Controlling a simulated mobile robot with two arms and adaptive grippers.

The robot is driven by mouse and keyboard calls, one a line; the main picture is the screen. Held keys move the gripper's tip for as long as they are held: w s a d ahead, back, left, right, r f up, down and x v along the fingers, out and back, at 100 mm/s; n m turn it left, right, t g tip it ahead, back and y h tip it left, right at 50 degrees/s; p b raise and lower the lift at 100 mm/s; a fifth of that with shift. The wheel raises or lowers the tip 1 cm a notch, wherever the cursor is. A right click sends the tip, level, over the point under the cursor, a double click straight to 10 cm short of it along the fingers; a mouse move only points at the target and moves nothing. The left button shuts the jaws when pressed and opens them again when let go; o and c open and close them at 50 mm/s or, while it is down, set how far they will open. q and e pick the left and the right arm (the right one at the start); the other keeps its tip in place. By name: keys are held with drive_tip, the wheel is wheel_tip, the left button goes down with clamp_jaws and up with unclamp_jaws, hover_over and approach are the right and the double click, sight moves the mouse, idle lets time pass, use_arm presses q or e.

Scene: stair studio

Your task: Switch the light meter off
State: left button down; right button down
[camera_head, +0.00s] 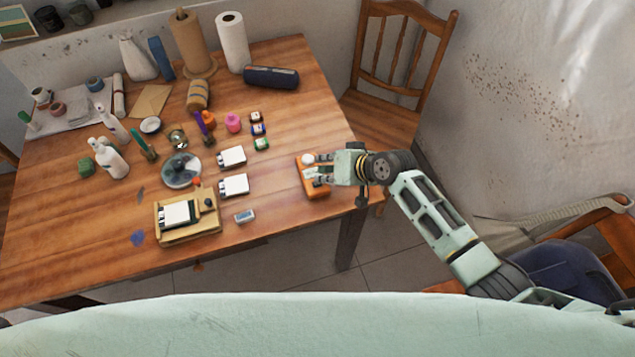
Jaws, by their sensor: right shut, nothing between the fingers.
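The light meter looks to be the orange device (316,192) with a small white dome, lying near the right edge of the wooden table. My right gripper (318,169) is over it, coming in from the right, with its fingertips beside the white dome. The gripper is shut with nothing in it. It hides part of the meter's face, so I cannot see a switch or tell whether the fingers touch the meter. My left gripper is not in view.
The wooden table (290,235) is bare around the meter. White-topped blocks (233,185), a wooden tray (190,236) and several small bottles stand to the left. A dark blue case (271,77) and paper rolls (232,42) are at the back. A wooden chair (385,125) stands behind the right edge.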

drive_tip(key=shift+f, duration=0.35)
idle(0.3)
drive_tip(key=shift+r, duration=0.1)
drive_tip(key=shift+r+p, duration=0.5)
wheel_tip(320, 180, up, 6)
drive_tip(key=p, duration=0.5)
drive_tip(key=shift+p, duration=0.4)
